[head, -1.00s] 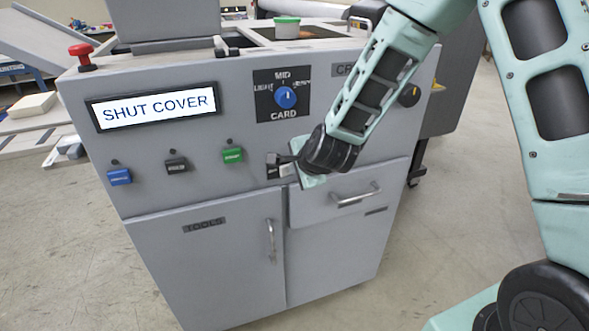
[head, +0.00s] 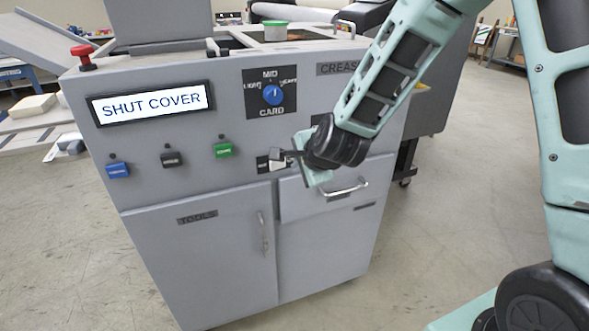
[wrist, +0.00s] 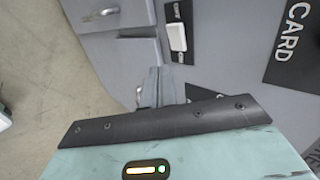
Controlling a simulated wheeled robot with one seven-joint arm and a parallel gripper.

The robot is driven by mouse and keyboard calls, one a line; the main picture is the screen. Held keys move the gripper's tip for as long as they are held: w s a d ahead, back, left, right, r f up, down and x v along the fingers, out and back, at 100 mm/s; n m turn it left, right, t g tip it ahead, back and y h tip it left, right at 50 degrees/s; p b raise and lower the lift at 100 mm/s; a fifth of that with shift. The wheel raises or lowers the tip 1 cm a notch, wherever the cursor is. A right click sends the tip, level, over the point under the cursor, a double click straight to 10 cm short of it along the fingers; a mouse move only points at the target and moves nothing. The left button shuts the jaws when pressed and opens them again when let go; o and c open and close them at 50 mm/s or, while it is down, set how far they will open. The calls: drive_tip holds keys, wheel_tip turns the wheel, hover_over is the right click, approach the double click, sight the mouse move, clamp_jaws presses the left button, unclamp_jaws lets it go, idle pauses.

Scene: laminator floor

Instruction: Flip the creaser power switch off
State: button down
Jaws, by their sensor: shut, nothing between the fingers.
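The creaser is the grey cabinet (head: 230,120) with a "CREASER" label, partly covered by my arm. A white rocker switch (head: 278,165) on a black plate sits on its front, right of the green button. The rocker and plate also show in the wrist view (wrist: 177,37), at the top centre. I cannot tell which way the rocker is tipped. My gripper (head: 288,155) is shut and empty, close to the switch. In the wrist view its fingertips (wrist: 163,72) lie just below the rocker. I cannot tell whether they touch it.
A blue dial (head: 273,95), a "SHUT COVER" display (head: 151,103), blue (head: 118,170), black (head: 172,159) and green (head: 223,150) buttons, and a red knob (head: 83,55) are on the creaser. A drawer handle (head: 346,188) projects below my gripper. Floor is clear at right.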

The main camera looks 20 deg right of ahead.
drive_tip(key=shift+v, duration=2.65)
drive_tip(key=shift+f+b, duration=0.1)
drive_tip(key=shift+b, duration=0.65)
